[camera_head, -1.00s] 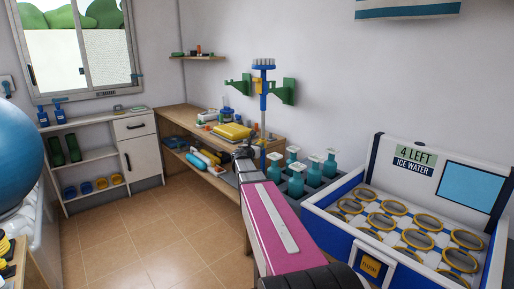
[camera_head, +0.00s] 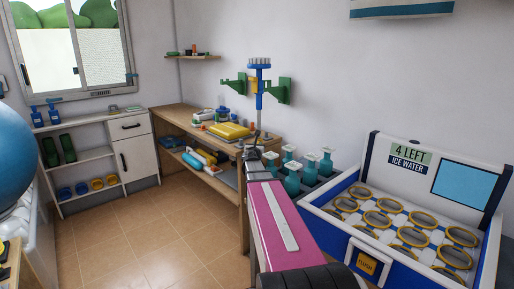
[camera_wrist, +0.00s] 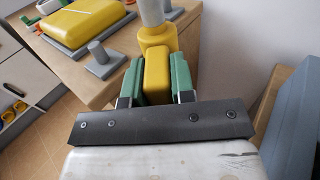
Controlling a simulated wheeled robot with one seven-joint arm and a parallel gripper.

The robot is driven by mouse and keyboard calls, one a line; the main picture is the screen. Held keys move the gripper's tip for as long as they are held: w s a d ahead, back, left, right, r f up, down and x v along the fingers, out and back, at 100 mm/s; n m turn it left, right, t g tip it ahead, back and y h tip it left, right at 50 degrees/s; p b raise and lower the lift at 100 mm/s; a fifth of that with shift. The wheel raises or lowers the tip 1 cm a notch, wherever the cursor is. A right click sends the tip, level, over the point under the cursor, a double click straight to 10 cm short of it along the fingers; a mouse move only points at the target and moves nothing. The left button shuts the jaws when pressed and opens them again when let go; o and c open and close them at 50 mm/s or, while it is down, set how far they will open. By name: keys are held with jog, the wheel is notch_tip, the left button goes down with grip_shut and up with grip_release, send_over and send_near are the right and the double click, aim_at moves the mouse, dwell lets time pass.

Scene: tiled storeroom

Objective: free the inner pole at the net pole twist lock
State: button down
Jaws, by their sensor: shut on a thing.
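The net pole (camera_head: 259,119) stands upright by the wall, with a blue brush-like head (camera_head: 259,66) on top and a blue part between green brackets. Below the blue part it looks thin and pale grey. In the wrist view a pale grey pole (camera_wrist: 152,12) enters a round yellow collar (camera_wrist: 157,37), with a yellow block (camera_wrist: 157,75) on the near side. My gripper (camera_wrist: 155,77) is shut on this block, a green pad against each side. In the head view my gripper (camera_head: 253,146) is at the pole's lower part; the collar is hidden there.
A wooden bench (camera_head: 185,118) with a yellow case (camera_head: 229,130) is left of the pole. Teal bottles (camera_head: 309,166) stand close on the right, before a white-and-blue ice water box (camera_head: 345,222). A grey-blue block (camera_wrist: 290,120) is at the wrist view's right. Floor at left is clear.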

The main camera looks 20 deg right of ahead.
jog(key=c, duration=1)
grip_release()
jog(key=shift+o, duration=0.2)
jog(key=v, duration=1)
jog(key=shift+s+a, duration=0.25)
jog(key=shift+s, duration=0.05)
jog(key=shift+c, duration=0.3)
